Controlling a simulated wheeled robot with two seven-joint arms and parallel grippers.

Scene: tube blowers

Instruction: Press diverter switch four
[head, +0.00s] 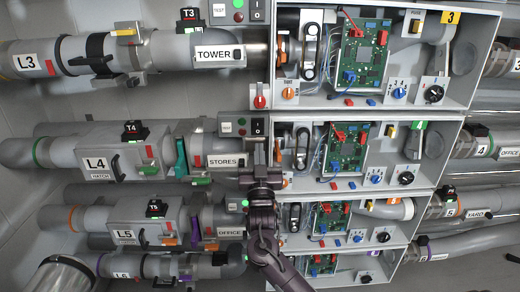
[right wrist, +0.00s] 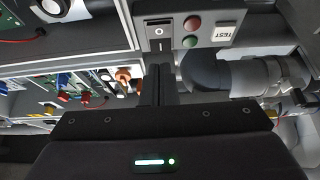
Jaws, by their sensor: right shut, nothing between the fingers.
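The box with the green tag 4 (head: 419,125) is in the second row of the head view, beside the pipe marked L4 (head: 95,163). At its left edge is a black rocker switch (head: 258,127) marked with a circle and a bar; it also shows in the right wrist view (right wrist: 158,32). I cannot read a diverter label on it. My right gripper (head: 260,150) is shut and empty, its fingers pointing up just below this switch. In the right wrist view the shut fingers (right wrist: 158,80) seem to end just short of the switch panel. My left gripper is not in view.
Right of my gripper is an open box with a circuit board (head: 345,147), a blue knob (head: 376,180) and a black knob (head: 406,178). Similar rows lie above and below.

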